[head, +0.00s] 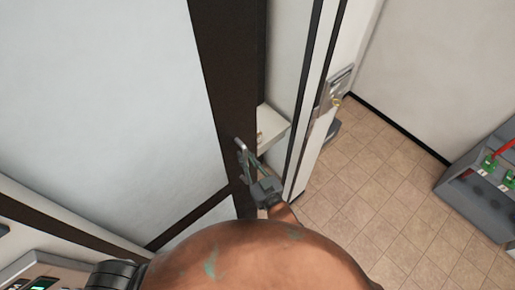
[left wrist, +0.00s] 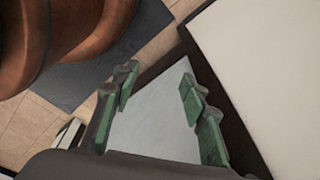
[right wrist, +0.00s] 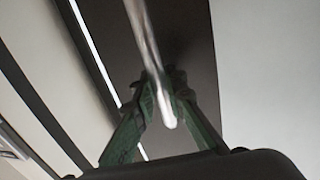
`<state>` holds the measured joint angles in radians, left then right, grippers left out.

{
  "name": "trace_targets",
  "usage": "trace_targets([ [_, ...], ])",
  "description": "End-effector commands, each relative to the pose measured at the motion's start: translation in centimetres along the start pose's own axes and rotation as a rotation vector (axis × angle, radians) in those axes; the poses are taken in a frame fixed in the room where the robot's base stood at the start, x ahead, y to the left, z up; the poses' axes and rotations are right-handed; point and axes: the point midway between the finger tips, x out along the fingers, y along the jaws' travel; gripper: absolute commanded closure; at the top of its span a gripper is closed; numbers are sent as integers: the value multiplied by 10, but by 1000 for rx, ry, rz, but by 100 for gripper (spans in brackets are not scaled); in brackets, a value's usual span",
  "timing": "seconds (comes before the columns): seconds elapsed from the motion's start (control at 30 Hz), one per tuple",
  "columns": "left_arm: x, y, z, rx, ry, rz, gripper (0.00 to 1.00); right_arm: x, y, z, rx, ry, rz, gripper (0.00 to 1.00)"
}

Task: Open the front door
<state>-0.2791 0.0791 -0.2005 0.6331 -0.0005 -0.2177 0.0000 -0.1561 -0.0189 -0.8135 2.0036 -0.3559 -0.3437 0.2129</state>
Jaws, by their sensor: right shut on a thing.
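The front door is a pale panel (head: 110,90) with a dark frame edge (head: 228,60), filling the left of the head view. A bar-shaped metal handle (head: 241,148) is on the dark edge. My right gripper (head: 254,170) is at this handle. In the right wrist view the fingers (right wrist: 161,98) are shut around the shiny handle bar (right wrist: 143,40). My left gripper (left wrist: 155,95) shows only in the left wrist view, open and empty in front of a dark-framed pale panel.
A pale frame with a metal lock plate (head: 338,85) stands right of the door edge. The tiled floor (head: 385,190) to the right is free. A grey unit (head: 480,190) with green and red parts stands at the far right. A panel with buttons (head: 40,275) is at lower left.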

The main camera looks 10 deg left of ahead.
Motion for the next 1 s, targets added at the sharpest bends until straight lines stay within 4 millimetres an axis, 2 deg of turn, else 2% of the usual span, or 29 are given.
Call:
trace_targets([
  [0.03,-1,1,1,0,-2,1,60,0,-9,0,6,2,-8,100],
  [0.13,-2,2,10,-3,-13,2,60,1,-16,0,4,2,-8,100],
  [0.3,-4,3,42,-9,-53,3,60,0,-16,-1,1,3,-1,100],
  [0.43,-6,3,56,-12,-70,2,60,0,-13,-2,0,4,3,100],
  [0.57,-5,2,49,-10,-62,2,60,0,-14,-2,1,4,1,100],
  [0.6,-4,2,43,-9,-55,1,60,0,-14,-1,1,4,0,87],
  [0.8,-2,-1,9,-2,-10,-1,60,1,-17,0,2,2,-5,73],
  [1.0,-2,0,17,-4,-21,0,60,0,-17,0,2,1,-5,71],
])
